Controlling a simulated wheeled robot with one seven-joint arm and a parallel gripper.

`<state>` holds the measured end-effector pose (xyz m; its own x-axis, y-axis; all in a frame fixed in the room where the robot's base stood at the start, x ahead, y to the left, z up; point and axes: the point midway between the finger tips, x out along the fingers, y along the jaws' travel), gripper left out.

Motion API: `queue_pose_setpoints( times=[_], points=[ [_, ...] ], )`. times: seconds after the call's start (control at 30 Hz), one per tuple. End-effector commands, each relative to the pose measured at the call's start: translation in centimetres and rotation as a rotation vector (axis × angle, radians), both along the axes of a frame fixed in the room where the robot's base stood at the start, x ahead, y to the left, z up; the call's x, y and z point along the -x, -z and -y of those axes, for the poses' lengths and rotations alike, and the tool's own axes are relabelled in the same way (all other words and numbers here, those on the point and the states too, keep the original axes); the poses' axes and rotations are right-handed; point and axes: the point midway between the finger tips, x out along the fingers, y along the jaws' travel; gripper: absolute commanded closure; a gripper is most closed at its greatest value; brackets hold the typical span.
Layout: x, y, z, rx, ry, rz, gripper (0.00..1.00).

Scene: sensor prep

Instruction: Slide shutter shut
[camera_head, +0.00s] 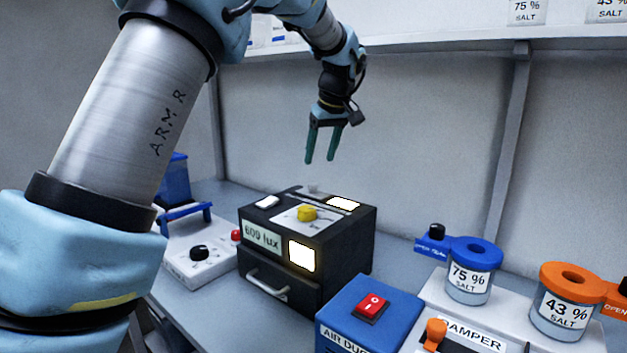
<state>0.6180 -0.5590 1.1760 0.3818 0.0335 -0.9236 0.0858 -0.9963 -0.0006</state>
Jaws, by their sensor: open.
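A black box (345,250) with a "609 lux" label stands on the bench in the middle of the view. Its top has a bright lit opening (343,203) at the right, a yellow knob (306,212) on a pale plate, and a small grey knob (313,188) near the back edge. Which of these parts is the shutter, I cannot tell for sure. My gripper (319,161) points down above the back of the box, with its two teal fingers apart and nothing between them. It appears clear of the box.
The box front has a lit square window (301,256) and a drawer handle (266,285). A white unit (205,262) with a black knob stands left. A blue air duct box (350,315) and salt jars (470,287) (562,316) stand right. A shelf (420,45) runs above.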

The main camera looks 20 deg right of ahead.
Motion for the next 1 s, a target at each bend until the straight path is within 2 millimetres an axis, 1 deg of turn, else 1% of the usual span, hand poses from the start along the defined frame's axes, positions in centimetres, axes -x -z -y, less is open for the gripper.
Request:
queue_pose_setpoints(
  times=[0.1, 0.3, 0.5, 0.63, 0.87, 0.93, 1.0],
  points=[
    [-0.9, 2.0, -0.2, -0.004, -0.002, -0.004, 0.36],
    [-2.3, 5.3, -0.3, -0.002, -0.002, -0.003, 0.36],
    [-3.1, 7.4, -0.4, -0.001, 0.001, -0.002, 0.36],
    [-3.3, 7.9, -0.4, 0.001, 0.001, -0.001, 0.36],
    [-3.3, 8.0, -0.4, 0.001, 0.001, -0.001, 0.36],
    [-3.3, 8.0, -0.4, 0.001, 0.001, -0.001, 0.42],
    [-3.3, 8.0, -0.4, 0.001, 0.001, -0.001, 0.50]
  ],
)
